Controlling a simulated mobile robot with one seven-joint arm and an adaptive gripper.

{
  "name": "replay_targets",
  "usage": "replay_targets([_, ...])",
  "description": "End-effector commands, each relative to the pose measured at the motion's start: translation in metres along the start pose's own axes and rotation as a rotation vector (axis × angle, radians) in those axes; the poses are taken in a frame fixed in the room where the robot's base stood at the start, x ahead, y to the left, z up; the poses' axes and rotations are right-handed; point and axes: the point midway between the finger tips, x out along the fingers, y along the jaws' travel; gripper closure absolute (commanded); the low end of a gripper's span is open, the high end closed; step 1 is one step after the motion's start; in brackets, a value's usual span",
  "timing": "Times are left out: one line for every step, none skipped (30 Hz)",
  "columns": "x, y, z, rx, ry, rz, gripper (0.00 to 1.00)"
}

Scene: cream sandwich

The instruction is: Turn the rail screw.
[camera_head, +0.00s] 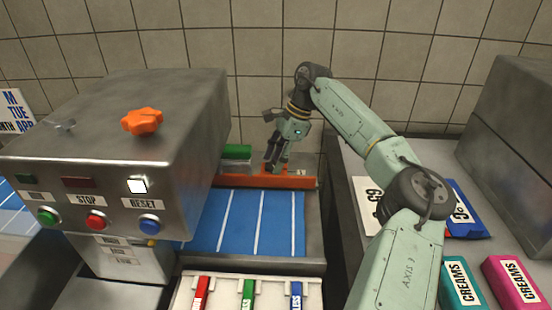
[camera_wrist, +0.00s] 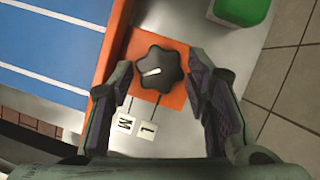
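The rail screw is a black lobed knob (camera_wrist: 158,68) with a white pointer line, on an orange plate (camera_wrist: 118,52) that joins the orange rail (camera_head: 230,181). In the wrist view the pointer aims to the left, slightly downward. Labels "M" (camera_wrist: 124,123) and "L" (camera_wrist: 147,131) sit beside the plate. My gripper (camera_wrist: 160,86) is open, with one finger on each side of the knob and visible gaps between. In the head view my gripper (camera_head: 276,160) points down over the rail's back side, and the knob is not clearly visible there.
A blue belt (camera_head: 260,222) with white lines lies in front of the rail. A green block (camera_head: 237,151) is behind it. A steel machine (camera_head: 120,115) with an orange knob (camera_head: 142,121) and buttons stands left. Cream packets (camera_head: 460,284) lie at right.

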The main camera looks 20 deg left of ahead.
Motion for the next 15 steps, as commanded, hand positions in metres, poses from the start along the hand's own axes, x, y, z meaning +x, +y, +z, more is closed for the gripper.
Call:
replay_targets([-0.0001, 0.0, 0.0001, 0.0, 0.0, 0.0, 0.51])
replay_targets([0.0, 0.0, 0.0001, 0.0, 0.0, 0.0, 0.49])
replay_targets([0.0, 0.0, 0.0001, 0.0, 0.0, 0.0, 0.46])
replay_targets([0.0, 0.0, 0.0002, 0.0, 0.0, 0.0, 0.44])
replay_targets([0.0, 0.0, 0.0002, 0.0, 0.0, 0.0, 0.42])
replay_targets([0.0, 0.0, 0.0002, 0.0, -0.001, 0.0, 0.41])
replay_targets([0.0, 0.0001, 0.0003, 0.0, -0.001, 0.0, 0.41])
replay_targets([0.0, 0.0001, 0.0003, 0.0, -0.001, 0.0, 0.41])
replay_targets([0.0, 0.0001, 0.0003, 0.0, -0.001, 0.0, 0.41])
replay_targets([0.0001, 0.0001, 0.0003, 0.0, -0.001, 0.0, 0.41])
replay_targets([0.0001, 0.0001, 0.0004, 0.0, -0.001, 0.0, 0.41])
replay_targets([0.0001, 0.0001, 0.0004, 0.0, -0.001, 0.0, 0.41])
replay_targets([0.0, 0.0001, 0.0004, 0.0, -0.001, 0.0, 0.41])
replay_targets([-0.0005, 0.0, 0.0004, 0.0, -0.001, 0.0, 0.41])
replay_targets([-0.0019, 0.0, 0.0004, 0.0, -0.001, 0.0, 0.41])
